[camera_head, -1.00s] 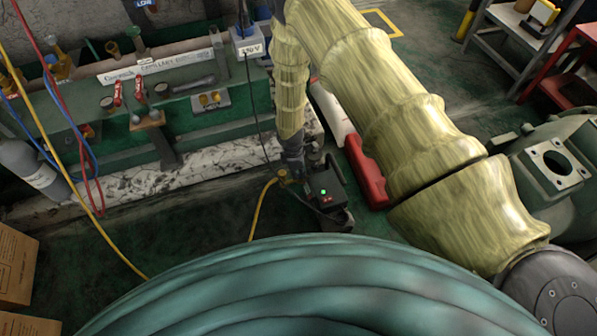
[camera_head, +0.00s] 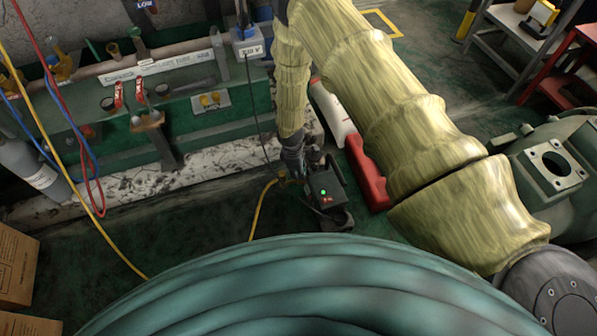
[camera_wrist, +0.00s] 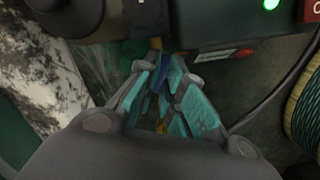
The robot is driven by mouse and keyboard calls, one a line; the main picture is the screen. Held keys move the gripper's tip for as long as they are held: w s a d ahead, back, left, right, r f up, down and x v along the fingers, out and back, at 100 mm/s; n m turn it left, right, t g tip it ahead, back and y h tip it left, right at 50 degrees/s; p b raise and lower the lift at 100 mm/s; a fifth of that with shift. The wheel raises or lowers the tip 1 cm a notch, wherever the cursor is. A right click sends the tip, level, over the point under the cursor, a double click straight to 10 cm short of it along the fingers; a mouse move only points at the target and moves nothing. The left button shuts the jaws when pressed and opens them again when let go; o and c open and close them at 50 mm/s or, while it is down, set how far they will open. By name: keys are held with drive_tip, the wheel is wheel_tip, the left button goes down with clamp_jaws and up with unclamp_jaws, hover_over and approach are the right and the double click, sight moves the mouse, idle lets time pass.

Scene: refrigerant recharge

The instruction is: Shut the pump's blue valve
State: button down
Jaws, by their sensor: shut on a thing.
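The pump (camera_head: 325,190) is a small dark unit with a green light and red marks, standing on the floor beyond my arm. In the wrist view the pump's dark body (camera_wrist: 225,32) fills the top, with the lit green lamp at upper right. The blue valve handle (camera_wrist: 174,72) sits just below the pump body, between my fingers. My gripper (camera_wrist: 166,88) has its teal-padded fingers closed around the blue handle. The fingers hide part of it, so its exact angle is hard to tell. In the head view my gripper (camera_head: 292,160) is at the pump's left side, mostly hidden.
A yellow hose (camera_head: 258,208) runs beside the pump. A red case (camera_head: 366,172) lies right of it. A green bench (camera_head: 215,125) stands behind, with red and blue hoses at left. In the wrist view, a dark cable (camera_wrist: 275,95) and a yellow-green coil (camera_wrist: 306,110) lie at right.

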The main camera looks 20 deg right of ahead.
drive_tip(key=shift+m, duration=0.3)
drive_tip(key=m, duration=0.3)
idle(0.3)
drive_tip(key=m, duration=0.3)
drive_tip(key=shift+g+p, duration=0.3)
drive_tip(key=shift+p, duration=0.1)
drive_tip(key=shift+y, duration=0.3)
drive_tip(key=shift+d+m, duration=0.1)
drive_tip(key=shift+m, duration=1.4)
